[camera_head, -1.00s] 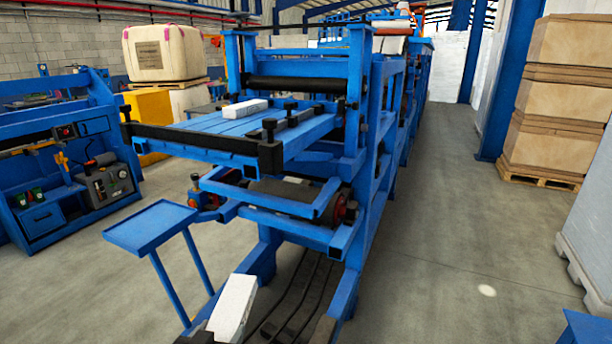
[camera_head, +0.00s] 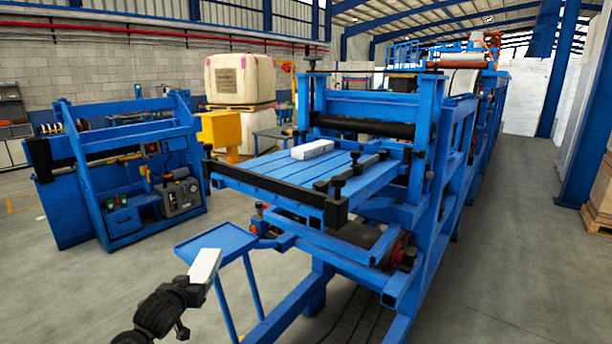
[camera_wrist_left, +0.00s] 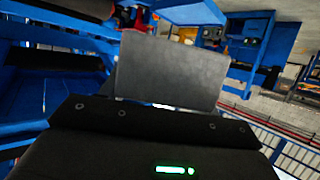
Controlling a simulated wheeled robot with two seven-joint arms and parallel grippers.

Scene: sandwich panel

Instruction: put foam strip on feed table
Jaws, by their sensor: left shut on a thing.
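My left gripper (camera_head: 190,292) is shut on a white foam strip (camera_head: 205,266), which sticks up from the jaws. In the head view the strip overlaps the small blue side tray (camera_head: 232,237), in front and to the left of the feed table. In the left wrist view the held strip (camera_wrist_left: 170,72) looks grey above the dark gripper (camera_wrist_left: 150,125). The feed table (camera_head: 262,182) is blue and slatted, with a black front bar. Another white strip (camera_head: 312,150) lies on it near the roller. My right gripper is not in view.
Black clamps (camera_head: 350,174) stand along the feed table's right side. A black roller (camera_head: 365,126) spans the blue frame behind it. A blue workbench (camera_head: 125,170) stands at the left, with clear floor between it and the machine.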

